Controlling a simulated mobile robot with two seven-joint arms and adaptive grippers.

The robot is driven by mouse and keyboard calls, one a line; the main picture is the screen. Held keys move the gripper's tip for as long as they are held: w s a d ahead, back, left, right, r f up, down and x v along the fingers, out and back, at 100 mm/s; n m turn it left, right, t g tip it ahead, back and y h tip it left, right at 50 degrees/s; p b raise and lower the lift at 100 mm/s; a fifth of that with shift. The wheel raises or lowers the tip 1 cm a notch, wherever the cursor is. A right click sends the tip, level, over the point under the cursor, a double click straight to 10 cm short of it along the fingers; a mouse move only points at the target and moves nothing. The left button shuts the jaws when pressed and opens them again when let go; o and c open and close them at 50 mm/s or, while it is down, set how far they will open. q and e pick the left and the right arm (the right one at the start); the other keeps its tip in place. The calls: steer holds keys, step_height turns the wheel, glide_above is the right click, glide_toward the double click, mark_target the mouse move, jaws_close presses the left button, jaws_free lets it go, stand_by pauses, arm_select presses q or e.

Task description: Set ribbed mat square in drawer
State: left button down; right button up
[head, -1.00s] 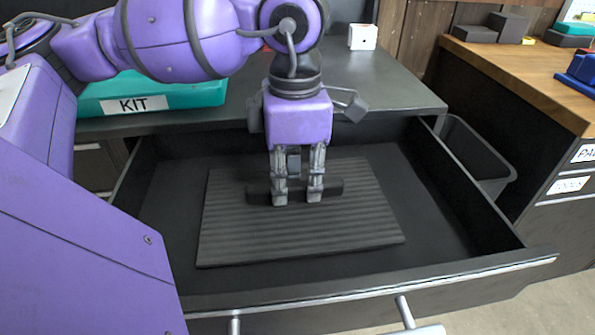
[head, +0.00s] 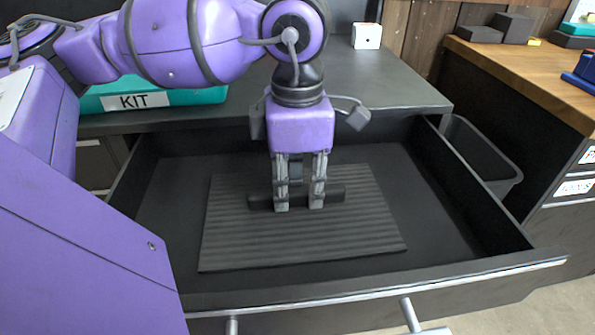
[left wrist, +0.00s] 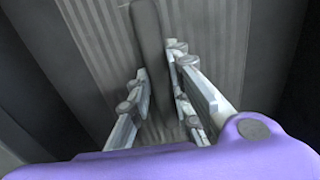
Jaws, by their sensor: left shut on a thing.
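The ribbed mat (head: 250,235) is a dark grey, grooved sheet inside the open black drawer (head: 455,205). Floor shows on its left and right. Its edges look about in line with the drawer's walls, though I cannot tell exactly. A dark bar-shaped grip (head: 333,195) stands on the mat. My left gripper (head: 297,207) points down over the mat and is shut on this bar. In the left wrist view the bar (left wrist: 148,35) runs between the fingers, above the mat's ribs (left wrist: 215,45). I cannot tell whether the mat touches the floor. My right gripper is not seen.
A green KIT box (head: 165,95) and a small white block (head: 367,36) stand on the dark top (head: 400,85) behind the drawer. A grey bin (head: 485,150) stands right of the drawer, before a wood-topped bench (head: 530,75). The drawer's front wall has metal handles (head: 410,315).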

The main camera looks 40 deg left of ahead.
arm_select(q)
steer(key=c, duration=1.5)
jaws_free()
steer(key=shift+c, duration=0.2)
step_height(320, 180, up, 12)
